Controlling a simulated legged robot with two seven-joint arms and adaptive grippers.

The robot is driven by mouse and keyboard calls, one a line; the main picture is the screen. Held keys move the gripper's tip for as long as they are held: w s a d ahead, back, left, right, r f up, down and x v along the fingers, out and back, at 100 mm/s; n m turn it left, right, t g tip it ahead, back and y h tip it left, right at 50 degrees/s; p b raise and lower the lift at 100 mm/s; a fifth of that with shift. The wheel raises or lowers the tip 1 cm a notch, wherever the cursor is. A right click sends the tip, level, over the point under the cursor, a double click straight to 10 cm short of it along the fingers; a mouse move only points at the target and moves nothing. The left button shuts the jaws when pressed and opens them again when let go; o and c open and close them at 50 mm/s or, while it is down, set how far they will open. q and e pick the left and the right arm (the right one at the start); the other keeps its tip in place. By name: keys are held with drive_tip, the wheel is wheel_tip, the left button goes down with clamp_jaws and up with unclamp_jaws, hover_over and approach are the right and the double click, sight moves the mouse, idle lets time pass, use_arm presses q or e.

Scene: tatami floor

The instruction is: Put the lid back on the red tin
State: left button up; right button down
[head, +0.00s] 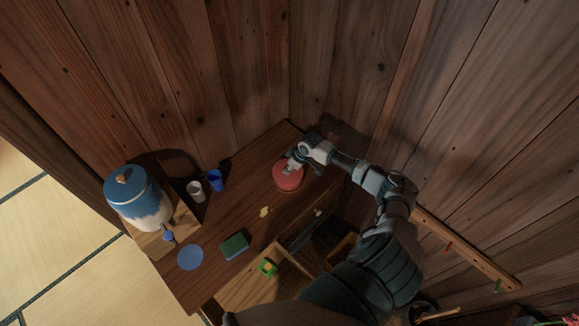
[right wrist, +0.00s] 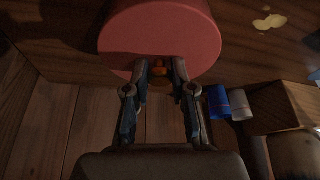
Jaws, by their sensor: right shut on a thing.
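The red tin (head: 287,181) is at the far corner of the wooden table in the head view, with a round red top. My right gripper (head: 296,163) is over its far side. In the right wrist view my right gripper (right wrist: 160,72) is shut on a small orange knob (right wrist: 159,71) on the flat face of a red round body (right wrist: 160,30). I take that face to be the lid. I cannot tell whether the lid rests on the tin or is held just above it. My left gripper is not in view.
A blue disc (head: 190,257), a green sponge (head: 235,245) and a yellow patch (head: 265,211) lie nearer. Wooden walls close off the far corner.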

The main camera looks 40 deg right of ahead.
drive_tip(key=shift+p, duration=0.35)
idle(0.6)
idle(0.3)
drive_tip(key=shift+c, duration=2)
unclamp_jaws()
wheel_tip(320, 180, up, 5)
drive_tip(key=p, duration=0.5)
drive_tip(key=shift+f, duration=0.15)
drive_tip(key=shift+r+p, duration=0.4)
drive_tip(key=shift+r, duration=0.7)
clamp_jaws()
